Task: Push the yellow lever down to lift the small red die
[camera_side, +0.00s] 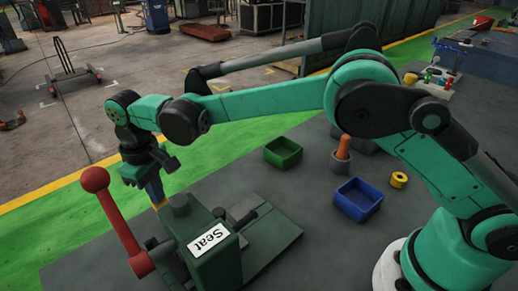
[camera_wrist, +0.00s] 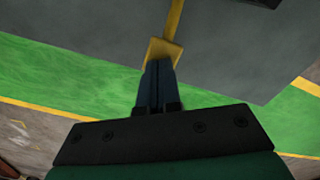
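The yellow lever shows in the wrist view as a thin bar (camera_wrist: 174,20) ending in a square yellow pad (camera_wrist: 160,48). In the side view only a bit of yellow (camera_side: 161,205) shows, just below my fingertips and left of the green machine marked "Seat" (camera_side: 205,243). My gripper (camera_side: 158,198) points down with its blue fingers together. In the wrist view the fingertips (camera_wrist: 159,64) overlap the near part of the pad; I cannot tell if they touch it. I cannot make out a small red die in either view.
A red lever with a ball knob (camera_side: 95,180) stands left of the machine, close to my gripper. A green tray (camera_side: 284,164), a blue tray (camera_side: 345,206), a grey cup with an orange pestle (camera_side: 343,146) and a yellow ring (camera_side: 399,180) stand to the right.

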